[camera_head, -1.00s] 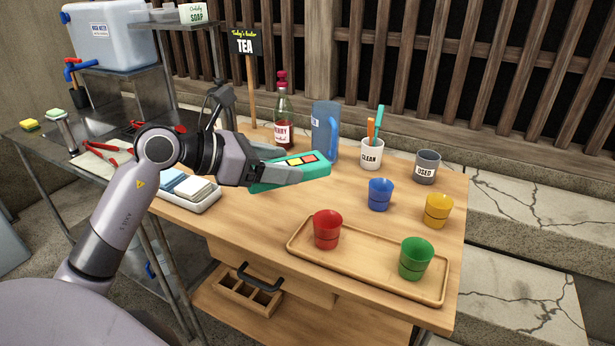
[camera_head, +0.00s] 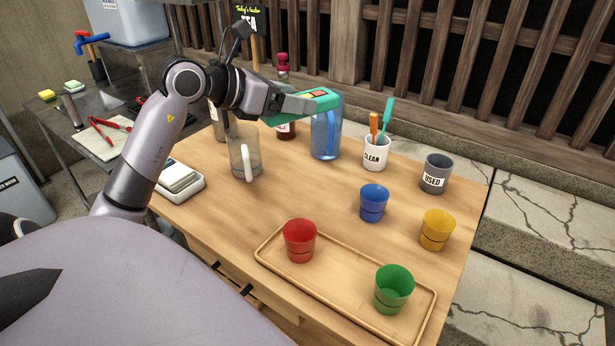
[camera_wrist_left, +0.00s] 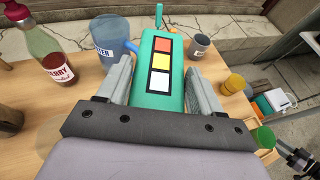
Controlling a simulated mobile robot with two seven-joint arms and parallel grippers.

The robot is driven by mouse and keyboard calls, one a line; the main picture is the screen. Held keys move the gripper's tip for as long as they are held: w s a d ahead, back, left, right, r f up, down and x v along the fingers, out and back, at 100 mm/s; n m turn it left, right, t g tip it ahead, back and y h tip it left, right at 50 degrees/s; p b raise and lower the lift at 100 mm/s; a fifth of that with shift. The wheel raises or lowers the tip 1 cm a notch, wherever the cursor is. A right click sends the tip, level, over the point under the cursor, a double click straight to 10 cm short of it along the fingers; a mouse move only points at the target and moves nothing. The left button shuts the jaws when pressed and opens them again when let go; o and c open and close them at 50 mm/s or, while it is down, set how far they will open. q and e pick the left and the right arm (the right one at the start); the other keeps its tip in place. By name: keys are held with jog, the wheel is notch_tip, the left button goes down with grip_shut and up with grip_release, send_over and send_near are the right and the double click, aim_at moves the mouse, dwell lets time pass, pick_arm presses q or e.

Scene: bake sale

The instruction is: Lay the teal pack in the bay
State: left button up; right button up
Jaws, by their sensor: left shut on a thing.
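My left gripper (camera_head: 312,102) is shut on the teal pack (camera_head: 322,95) and holds it in the air above the back of the table, in front of the blue pitcher in the head view. The pack has red, yellow and white squares on its face; it also shows between the fingers in the left wrist view (camera_wrist_left: 160,35). I cannot make out a bay for certain. A dark jointed part (camera_wrist_left: 298,158) at the right edge of the wrist view may be my right gripper; its jaws are unclear.
A clear jug (camera_head: 245,155), blue pitcher (camera_head: 326,140), CLEAN cup (camera_head: 376,155) and USED cup (camera_head: 436,172) stand on the table. A wooden tray (camera_head: 345,290) holds red and green cups. Blue (camera_head: 373,203) and yellow (camera_head: 437,230) cups stand behind it. The table's middle is clear.

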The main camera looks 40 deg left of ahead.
pick_arm(q)
send_over(294, 197)
notch_tip(294, 197, down, 15)
jog(key=shift+a+r+b, duration=0.1)
jog(key=shift+a+b, duration=0.05)
jog(key=shift+b, duration=0.2)
jog(key=shift+w+f, duration=0.1)
jog(key=shift+f, duration=2.3)
jog(key=shift+f+b, duration=0.1)
jog(key=shift+b, duration=0.2)
jog(key=o, duration=0.8)
jog(key=shift+f, duration=0.15)
jog(key=shift+o, duration=0.6)
